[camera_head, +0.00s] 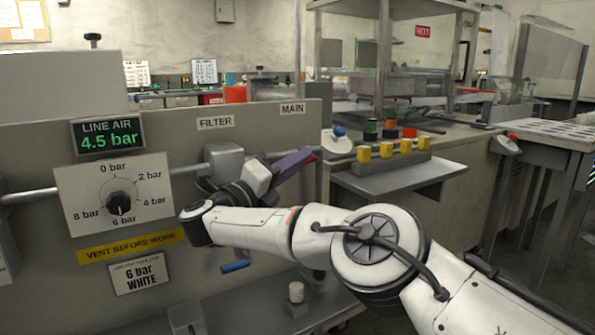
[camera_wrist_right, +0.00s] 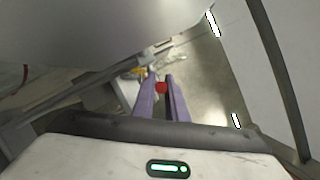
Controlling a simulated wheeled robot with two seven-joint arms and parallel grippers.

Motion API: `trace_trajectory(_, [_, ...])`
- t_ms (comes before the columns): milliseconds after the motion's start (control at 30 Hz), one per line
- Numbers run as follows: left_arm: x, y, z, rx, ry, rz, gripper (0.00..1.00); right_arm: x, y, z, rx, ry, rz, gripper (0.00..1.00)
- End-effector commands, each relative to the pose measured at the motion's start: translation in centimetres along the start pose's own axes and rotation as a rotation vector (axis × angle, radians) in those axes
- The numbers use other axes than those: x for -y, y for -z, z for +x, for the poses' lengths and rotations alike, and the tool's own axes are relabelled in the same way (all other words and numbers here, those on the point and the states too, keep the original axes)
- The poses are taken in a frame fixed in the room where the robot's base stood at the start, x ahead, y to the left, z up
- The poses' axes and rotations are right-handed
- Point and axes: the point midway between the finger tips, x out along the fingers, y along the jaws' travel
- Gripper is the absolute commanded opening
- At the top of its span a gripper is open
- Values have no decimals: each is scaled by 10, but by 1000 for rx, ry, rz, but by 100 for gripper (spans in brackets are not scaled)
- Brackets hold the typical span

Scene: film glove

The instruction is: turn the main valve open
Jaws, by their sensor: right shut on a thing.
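The MAIN label (camera_head: 292,107) is at the panel's upper right. Below it, my right gripper (camera_head: 303,160) reaches in with its purple fingers. A red handle tip (camera_head: 312,157) shows at the fingertips. In the right wrist view, the red handle end (camera_wrist_right: 161,87) sits between the two purple fingers (camera_wrist_right: 161,97), and the gripper is shut on it. The valve's body is mostly hidden behind my gripper and wrist. My left gripper is in neither view.
The grey panel carries a LINE AIR display (camera_head: 108,135) reading 4.5 bar, a regulator dial (camera_head: 120,203) and a filter block (camera_head: 224,160). A blue lever (camera_head: 235,265) is below my right wrist. A bench with a yellow-button box (camera_head: 392,162) stands to the right.

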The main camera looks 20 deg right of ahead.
Motion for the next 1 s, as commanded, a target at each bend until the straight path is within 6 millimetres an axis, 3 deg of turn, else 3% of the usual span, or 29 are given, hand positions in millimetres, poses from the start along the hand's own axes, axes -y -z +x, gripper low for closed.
trace_trajectory(533, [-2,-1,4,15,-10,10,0,0,0,0,17,21,-9,0])
trace_trajectory(567, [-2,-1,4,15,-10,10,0,0,0,0,17,21,-9,16])
trace_trajectory(667, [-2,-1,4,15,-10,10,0,0,0,0,16,20,-9,31])
trace_trajectory(1000, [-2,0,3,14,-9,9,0,-1,0,-3,15,17,-9,31])
